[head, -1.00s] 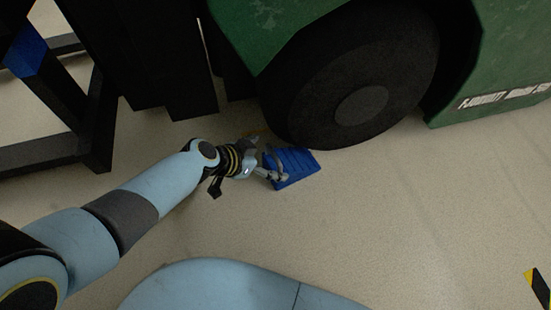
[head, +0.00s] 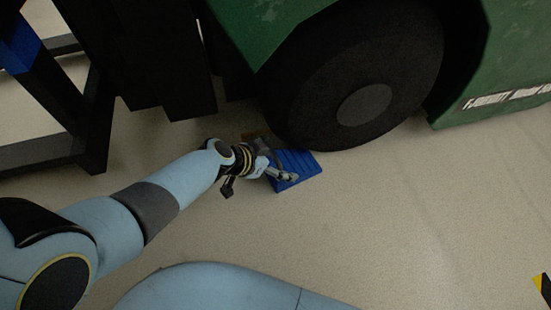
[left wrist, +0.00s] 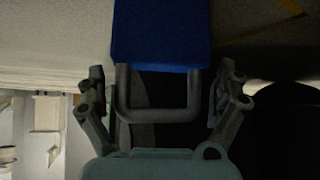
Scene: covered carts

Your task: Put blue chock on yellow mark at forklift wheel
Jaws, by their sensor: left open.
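The blue chock (head: 302,165) lies on the floor against the lower front of the forklift's black wheel (head: 352,80). My left gripper (head: 280,172) is at the chock's left side. In the left wrist view the blue chock (left wrist: 160,35) is straight ahead, with its grey U-shaped handle (left wrist: 158,115) between the open fingers of my left gripper (left wrist: 162,78). The fingers show gaps on both sides of the handle. My right gripper is not seen.
The green forklift body (head: 500,60) is above and right of the wheel. Dark mast and fork parts (head: 140,60) stand at the left. A black and yellow floor stripe (head: 544,290) is at the lower right.

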